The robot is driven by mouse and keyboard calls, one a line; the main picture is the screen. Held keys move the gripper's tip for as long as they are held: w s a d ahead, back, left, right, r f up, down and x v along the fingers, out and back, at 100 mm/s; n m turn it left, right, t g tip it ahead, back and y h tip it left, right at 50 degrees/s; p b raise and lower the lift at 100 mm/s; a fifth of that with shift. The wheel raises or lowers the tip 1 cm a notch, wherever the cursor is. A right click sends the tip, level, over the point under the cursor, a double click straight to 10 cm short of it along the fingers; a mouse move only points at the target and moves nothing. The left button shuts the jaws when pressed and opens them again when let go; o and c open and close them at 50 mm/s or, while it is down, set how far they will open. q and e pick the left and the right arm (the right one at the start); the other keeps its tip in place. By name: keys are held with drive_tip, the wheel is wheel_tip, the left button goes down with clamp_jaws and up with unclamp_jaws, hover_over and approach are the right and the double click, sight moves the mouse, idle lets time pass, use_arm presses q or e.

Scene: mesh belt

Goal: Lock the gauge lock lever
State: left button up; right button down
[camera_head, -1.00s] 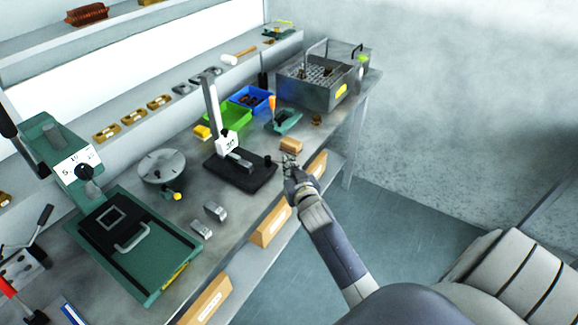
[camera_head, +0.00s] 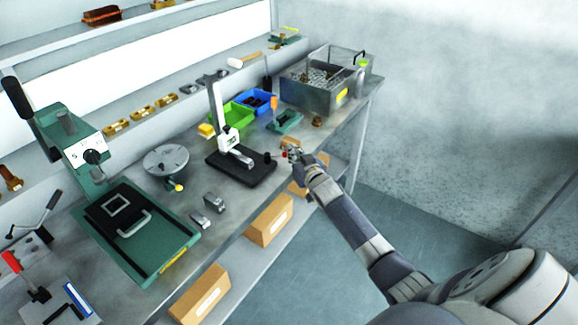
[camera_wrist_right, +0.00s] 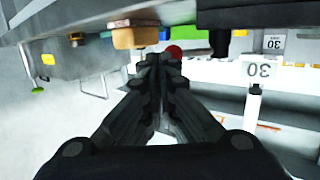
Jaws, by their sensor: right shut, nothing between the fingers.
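The gauge stands on the bench in the head view, with a black base (camera_head: 243,168), a pale upright column (camera_head: 215,105) and a white block (camera_head: 229,140) on it. In the right wrist view its face marked 30 (camera_wrist_right: 262,70) appears upside down. A small red round end (camera_head: 285,154) shows beside my right gripper (camera_head: 291,151); it also shows just beyond the fingertips in the wrist view (camera_wrist_right: 174,51). I cannot tell whether it belongs to the lock lever or whether the fingers touch it. My right gripper (camera_wrist_right: 160,58) is shut and empty. My left gripper is out of view.
A wooden block (camera_wrist_right: 135,37) is close to the gripper. A green bin (camera_head: 238,113), a blue bin (camera_head: 262,101) and a metal basket tank (camera_head: 310,90) stand behind. A round plate (camera_head: 165,160) and a green press (camera_head: 125,235) are left. Floor is clear at right.

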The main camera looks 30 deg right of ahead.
drive_tip(key=shift+w+d+f+b, duration=0.1)
drive_tip(key=shift+w+d+b, duration=0.2)
drive_tip(key=shift+w, duration=0.25)
drive_tip(key=shift+w+d+f+b, duration=0.1)
drive_tip(key=shift+w+d+b, duration=0.05)
drive_tip(key=shift+w+d, duration=0.3)
drive_tip(key=shift+w+d+r+b, duration=0.1)
drive_tip(key=shift+w+d+b, duration=0.15)
drive_tip(key=shift+w, duration=0.25)
drive_tip(key=shift+w+b, duration=0.3)
drive_tip(key=shift+w, duration=0.2)
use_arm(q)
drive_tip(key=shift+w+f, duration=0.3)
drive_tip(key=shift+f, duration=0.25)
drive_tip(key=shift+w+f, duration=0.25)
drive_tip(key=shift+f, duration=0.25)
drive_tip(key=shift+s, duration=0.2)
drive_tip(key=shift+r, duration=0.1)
use_arm(e)
drive_tip(key=shift+s+d, duration=0.1)
drive_tip(key=shift+s, duration=0.05)
